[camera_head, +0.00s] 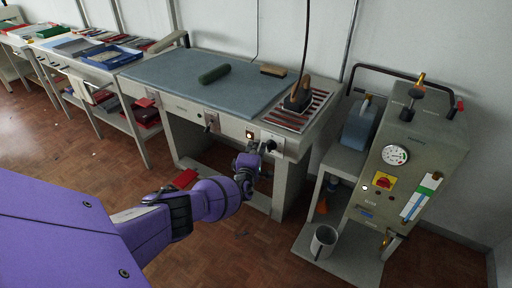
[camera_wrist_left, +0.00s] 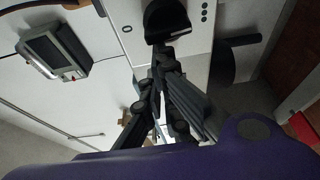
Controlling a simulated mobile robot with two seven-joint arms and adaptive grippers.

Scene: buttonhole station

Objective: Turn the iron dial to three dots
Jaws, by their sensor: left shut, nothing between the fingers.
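The iron dial is a black knob (camera_head: 270,146) on a pale panel at the right end of the ironing table's front. In the left wrist view it shows as a dark round knob (camera_wrist_left: 167,18), with small dots on the panel beside it. Its pointer setting cannot be read. My left gripper (camera_head: 259,153) is shut and empty, its fingertips close to the knob; the left wrist view shows the fingers (camera_wrist_left: 163,58) just by it, contact unclear. The iron (camera_head: 297,96) stands on a striped rest (camera_head: 318,105) on the tabletop. My right gripper is out of view.
The blue-grey ironing table (camera_head: 160,76) carries a green roll (camera_head: 214,74) and a brush (camera_head: 273,70). A steam unit (camera_head: 432,135) with gauge and red switch stands at the right, a white bucket (camera_head: 323,242) below it. Floor in front is open.

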